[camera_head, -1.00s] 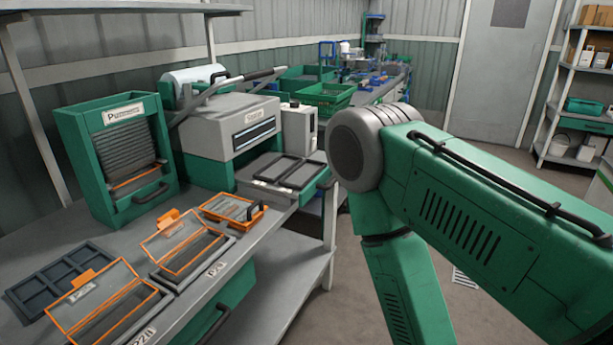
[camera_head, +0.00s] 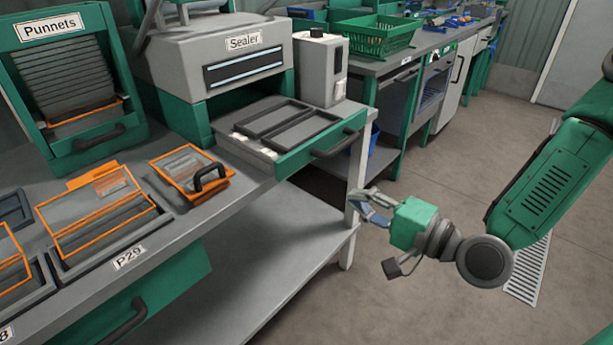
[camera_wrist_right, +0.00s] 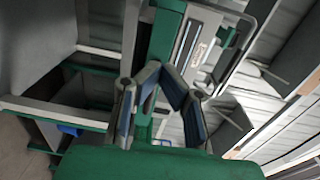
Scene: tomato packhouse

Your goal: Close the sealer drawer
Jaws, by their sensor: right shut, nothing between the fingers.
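The grey and green sealer (camera_head: 210,60) stands on the bench, labelled "Sealer". Its drawer (camera_head: 318,140) is pulled out toward the front right and shows a dark two-part frame inside. The drawer's front is green with a dark bar handle (camera_head: 335,146). My right gripper (camera_head: 366,205) is in front of and below the drawer front, apart from it, beside the bench's front corner leg. Its fingers are shut and empty; they also show in the right wrist view (camera_wrist_right: 160,72). My left gripper is in neither current view.
A grey control box (camera_head: 318,72) stands right of the sealer at the bench edge. The punnet rack (camera_head: 75,85) and orange-framed trays (camera_head: 100,210) are on the left. A green basket (camera_head: 372,38) sits on the bench behind. The floor at right is open.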

